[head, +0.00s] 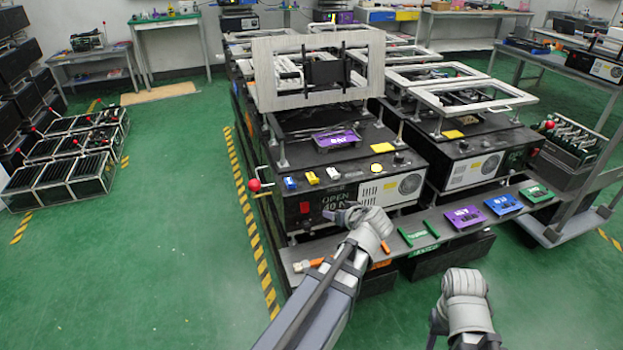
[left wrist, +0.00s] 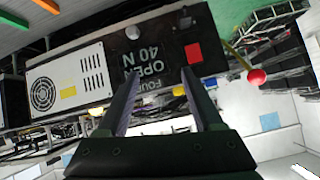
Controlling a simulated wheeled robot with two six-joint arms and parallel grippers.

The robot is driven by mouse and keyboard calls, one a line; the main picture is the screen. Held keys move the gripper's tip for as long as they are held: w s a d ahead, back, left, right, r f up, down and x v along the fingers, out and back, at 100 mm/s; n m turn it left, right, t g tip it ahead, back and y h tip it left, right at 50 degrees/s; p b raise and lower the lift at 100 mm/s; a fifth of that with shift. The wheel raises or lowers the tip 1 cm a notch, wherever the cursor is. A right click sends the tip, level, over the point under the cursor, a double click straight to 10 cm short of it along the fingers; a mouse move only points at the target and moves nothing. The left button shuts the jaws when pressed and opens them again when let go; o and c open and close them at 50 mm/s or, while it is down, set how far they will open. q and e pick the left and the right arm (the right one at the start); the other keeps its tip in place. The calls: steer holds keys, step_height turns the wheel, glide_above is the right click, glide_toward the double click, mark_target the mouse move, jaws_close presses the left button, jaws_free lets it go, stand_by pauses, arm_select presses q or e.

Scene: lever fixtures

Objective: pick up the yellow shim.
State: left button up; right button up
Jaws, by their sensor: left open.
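A small yellow block (head: 312,177), which looks like the yellow shim, sits on the front top edge of the near black fixture (head: 420,160), between a blue block (head: 289,183) and a pale block (head: 333,172). In the left wrist view a small yellow patch (left wrist: 178,90) shows at the panel's edge, partly by a finger. My left gripper (head: 338,214) is open and empty in front of the fixture's "OPEN 40 N" panel, below and right of the yellow block. My right gripper (head: 462,290) is at the lower right, away from the fixture; its fingers cannot be made out.
A red-balled lever (head: 254,185) stands at the fixture's left side. A raised pale frame (head: 318,72) stands above the fixture. A grey front shelf (head: 340,246) carries green, purple and blue pieces. Green floor (head: 170,240) is clear at left.

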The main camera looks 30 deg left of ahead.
mark_target(315, 180)
arm_select(q)
steer(key=w+a+r+n+t+y, duration=0.2)
steer(key=w+a+r, duration=0.1)
steer(key=a+r, duration=0.3)
steer(key=shift+f+b+x, duration=0.25)
steer(key=shift+b+x, duration=0.55)
steer(key=shift+x, duration=1.4)
steer(key=shift+f+b+x, duration=0.25)
steer(key=shift+b+x, duration=0.5)
steer(key=shift+x, duration=1.45)
steer(key=shift+s+d+r, duration=0.1)
steer(key=shift+s+d, duration=0.1)
jaws_close()
